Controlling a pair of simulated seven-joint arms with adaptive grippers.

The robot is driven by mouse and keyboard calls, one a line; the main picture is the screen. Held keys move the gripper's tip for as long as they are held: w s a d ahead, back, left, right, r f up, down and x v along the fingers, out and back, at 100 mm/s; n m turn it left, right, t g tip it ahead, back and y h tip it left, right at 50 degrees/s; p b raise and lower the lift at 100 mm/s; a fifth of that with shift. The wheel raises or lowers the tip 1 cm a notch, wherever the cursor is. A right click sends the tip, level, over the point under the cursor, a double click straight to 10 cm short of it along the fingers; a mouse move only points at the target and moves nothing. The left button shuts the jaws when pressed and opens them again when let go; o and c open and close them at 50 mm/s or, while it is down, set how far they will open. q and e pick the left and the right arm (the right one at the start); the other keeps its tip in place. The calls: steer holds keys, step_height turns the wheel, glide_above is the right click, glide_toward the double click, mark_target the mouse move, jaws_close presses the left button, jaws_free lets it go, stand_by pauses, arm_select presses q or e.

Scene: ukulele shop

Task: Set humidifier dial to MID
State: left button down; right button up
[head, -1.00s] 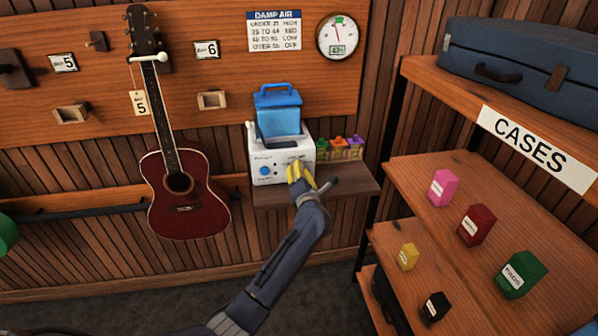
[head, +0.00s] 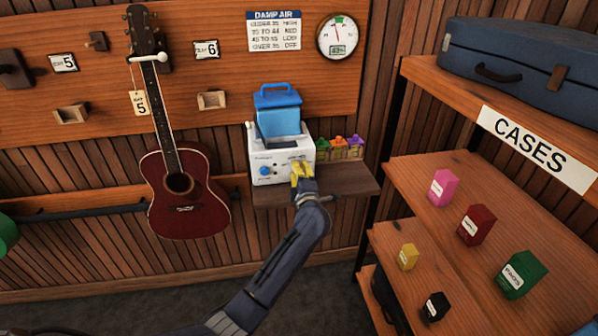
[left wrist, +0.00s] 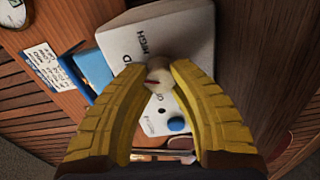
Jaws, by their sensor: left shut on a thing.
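The white humidifier (head: 268,176) with its blue tank (head: 278,115) stands on a small wooden wall shelf. A blue knob (head: 265,171) is on the left of its front panel. My left gripper (head: 301,166) is at the right of the panel. In the left wrist view its yellow fingers (left wrist: 158,76) are shut on the cream dial (left wrist: 160,86), which has a small red mark. Printed labels surround the dial; one reads HIGH, and the fingers partly hide the others. I cannot tell exactly which label the mark faces. My right gripper is not in view.
A red guitar (head: 183,205) hangs to the left. A DAMP AIR chart (head: 274,31) and a round gauge (head: 338,37) are above. A case rack (head: 410,165) stands at right.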

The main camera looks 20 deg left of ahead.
arm_select(q)
steer(key=shift+a+f+m, duration=0.15)
steer(key=shift+a+m, duration=0.15)
stand_by(0.4)
steer(key=c, duration=1.3)
jaws_free()
steer(key=shift+a, duration=0.1)
steer(key=shift+c, duration=0.2)
steer(key=o, duration=0.4)
steer(key=shift+d, duration=0.2)
steer(key=v, duration=1.2)
